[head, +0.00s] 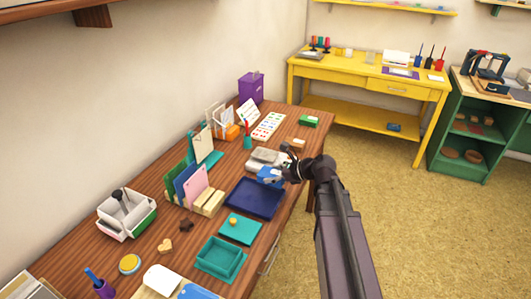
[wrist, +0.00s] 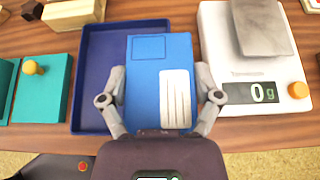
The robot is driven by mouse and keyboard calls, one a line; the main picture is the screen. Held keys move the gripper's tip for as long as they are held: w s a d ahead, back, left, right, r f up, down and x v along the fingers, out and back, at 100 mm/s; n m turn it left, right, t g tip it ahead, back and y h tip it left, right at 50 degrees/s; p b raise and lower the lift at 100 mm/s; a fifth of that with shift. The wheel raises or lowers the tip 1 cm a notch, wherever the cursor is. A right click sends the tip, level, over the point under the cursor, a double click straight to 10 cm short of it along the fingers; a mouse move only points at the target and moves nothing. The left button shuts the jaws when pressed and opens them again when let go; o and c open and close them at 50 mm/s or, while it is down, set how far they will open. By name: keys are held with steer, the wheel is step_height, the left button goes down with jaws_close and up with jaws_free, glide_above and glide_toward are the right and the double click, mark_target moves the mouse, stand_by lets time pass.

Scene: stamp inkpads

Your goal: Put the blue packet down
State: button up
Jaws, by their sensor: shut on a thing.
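The blue packet (wrist: 150,70) is flat and bright blue, with a square outline at its top and a white lined label at its lower right. My gripper (wrist: 160,85) is shut on it, one finger at each side edge. In the wrist view the packet covers the right part of the dark blue tray (wrist: 95,75) and some bare table beside it. The head view also shows the packet (head: 268,175) at my gripper (head: 277,178), between the tray (head: 250,200) and the scale. Its height above the table is hard to tell.
Card holders (head: 195,187) stand behind. The tray's visible floor is empty.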

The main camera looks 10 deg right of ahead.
steer(key=d+r+p, duration=0.4)
steer(key=d+r, duration=0.1)
steer(key=shift+d, duration=0.35)
steer(key=b, duration=0.1)
glide_above(265, 154)
steer(key=s, duration=0.2)
steer(key=shift+s+d+f, duration=0.1)
steer(key=shift+d+f, duration=0.35)
steer(key=shift+f, duration=0.2)
steer(key=shift+w+a, duration=0.1)
steer(key=shift+w, duration=0.3)
steer(key=shift+w+a+f, duration=0.1)
steer(key=shift+w+a, duration=0.1)
steer(key=shift+w, duration=0.35)
steer(key=shift+w+a+f, duration=0.1)
steer(key=shift+w+a, duration=0.05)
steer(key=shift+w, duration=0.4)
steer(key=shift+s+f+b, duration=0.25)
steer(key=shift+f+b, duration=0.75)
steer(key=shift+b, duration=0.2)
steer(key=shift+f+b, duration=0.7)
